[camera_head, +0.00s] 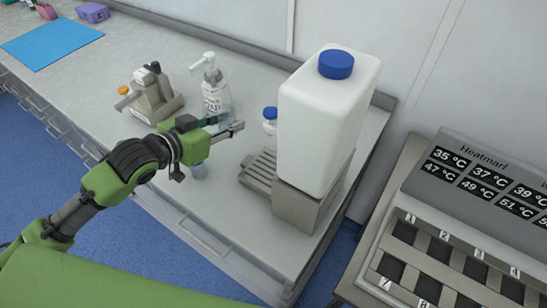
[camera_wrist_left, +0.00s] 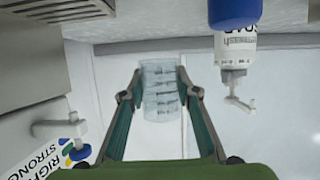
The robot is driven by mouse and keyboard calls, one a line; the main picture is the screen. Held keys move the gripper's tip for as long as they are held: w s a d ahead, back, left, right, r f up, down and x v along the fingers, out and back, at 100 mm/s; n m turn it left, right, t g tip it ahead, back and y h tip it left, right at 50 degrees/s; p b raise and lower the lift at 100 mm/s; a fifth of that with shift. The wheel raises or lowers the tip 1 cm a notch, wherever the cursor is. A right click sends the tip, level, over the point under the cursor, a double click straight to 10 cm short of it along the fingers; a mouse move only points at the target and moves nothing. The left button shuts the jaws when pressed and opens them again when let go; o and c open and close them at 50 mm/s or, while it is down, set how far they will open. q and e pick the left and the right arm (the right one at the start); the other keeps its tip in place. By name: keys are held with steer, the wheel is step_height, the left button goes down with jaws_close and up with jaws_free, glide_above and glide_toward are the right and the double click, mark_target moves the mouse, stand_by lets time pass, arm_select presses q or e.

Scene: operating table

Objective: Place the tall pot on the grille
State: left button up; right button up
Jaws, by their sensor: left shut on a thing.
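The tall pot (camera_wrist_left: 162,92) is a clear, ridged cylinder between my left fingers in the left wrist view. My left gripper (camera_head: 222,138) is shut on it; the fingers also show in the left wrist view (camera_wrist_left: 160,95), one on each side. In the head view the gripper hides most of the pot, and a pale bluish part shows below the fingers. The grille (camera_head: 259,177) is a grey slatted tray in front of the large white container, to the right of the gripper and apart from it. My right gripper is not in view.
The large blue-capped container (camera_head: 322,125) stands on a grey base (camera_head: 305,207) just behind the grille. A soap pump bottle (camera_head: 215,95) and a microscope (camera_head: 151,95) stand beyond the gripper. The heating block (camera_head: 455,235) is at the right. The bench front is clear.

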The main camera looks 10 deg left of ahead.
arm_select(q)
steer(key=p, duration=0.3)
glide_above(270, 170)
step_height(270, 170, down, 2)
steer(key=shift+f, duration=0.15)
steer(key=shift+a+f, duration=0.2)
steer(key=shift+f, duration=0.45)
step_height(270, 170, down, 3)
steer(key=shift+r, duration=0.2)
steer(key=shift+d+f+p, duration=0.2)
steer(key=shift+p, duration=0.35)
steer(key=shift+s+f, duration=0.1)
steer(key=shift+f, duration=0.05)
steer(key=shift+f, duration=0.1)
